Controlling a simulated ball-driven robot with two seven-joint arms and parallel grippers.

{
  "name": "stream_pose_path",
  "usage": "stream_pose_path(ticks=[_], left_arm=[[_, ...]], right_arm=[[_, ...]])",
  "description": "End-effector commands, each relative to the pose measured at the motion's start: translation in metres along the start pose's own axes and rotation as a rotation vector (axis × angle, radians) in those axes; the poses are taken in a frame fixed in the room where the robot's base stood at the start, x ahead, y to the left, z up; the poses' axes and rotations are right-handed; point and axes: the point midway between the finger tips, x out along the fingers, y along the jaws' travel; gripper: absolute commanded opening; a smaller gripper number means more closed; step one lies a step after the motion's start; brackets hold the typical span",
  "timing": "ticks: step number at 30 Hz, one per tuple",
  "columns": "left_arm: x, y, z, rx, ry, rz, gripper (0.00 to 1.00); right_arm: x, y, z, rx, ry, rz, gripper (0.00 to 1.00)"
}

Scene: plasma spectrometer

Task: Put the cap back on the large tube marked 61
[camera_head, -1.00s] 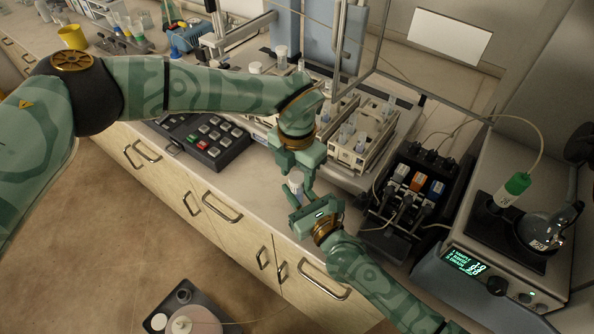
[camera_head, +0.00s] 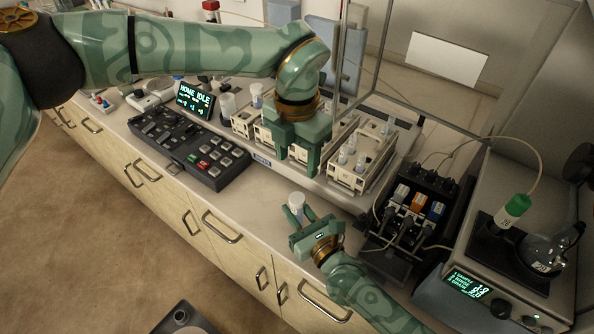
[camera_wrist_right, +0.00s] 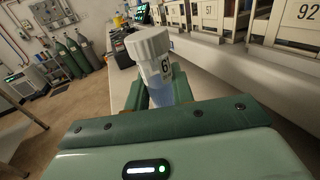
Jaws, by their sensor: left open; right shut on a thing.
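A tube marked "6" with a partly hidden second digit (camera_wrist_right: 160,85) stands near upright in my right gripper. It shows from above in the head view (camera_head: 297,206). A ribbed white cap (camera_wrist_right: 148,43) sits on its top; I cannot tell how tightly. The lower tube holds a bluish content. My right gripper (camera_head: 299,215) is shut around the tube's body, over the front of the bench. My left gripper (camera_head: 299,165) points down above and behind the tube, near the racks. It is apart from the cap and open, with nothing seen between its fingers.
Cream racks with small tubes (camera_head: 350,180) stand behind the grippers. A black keypad (camera_head: 208,160) is to the left. A black pump block (camera_head: 408,215) and an instrument with a green-capped tube (camera_head: 517,206) are to the right. The bench front by the keypad is clear.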

Motion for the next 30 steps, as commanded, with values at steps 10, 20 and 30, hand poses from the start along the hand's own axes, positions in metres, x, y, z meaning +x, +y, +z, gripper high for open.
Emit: stream_pose_path(ticks=[10,20,30], left_arm=[[-0.009,0.0,0.0,0.0,0.001,-0.001,0.55],[-0.009,0.0,0.0,0.0,0.001,-0.001,0.55],[-0.014,-0.001,0.0,0.0,-0.001,0.001,0.55]], right_arm=[[0.0,0.0,0.0,0.0,0.0,0.0,0.0],[0.0,0.0,0.0,0.0,0.0,0.0,0.49],[-0.026,0.0,0.0,0.0,0.002,0.001,0.49]])
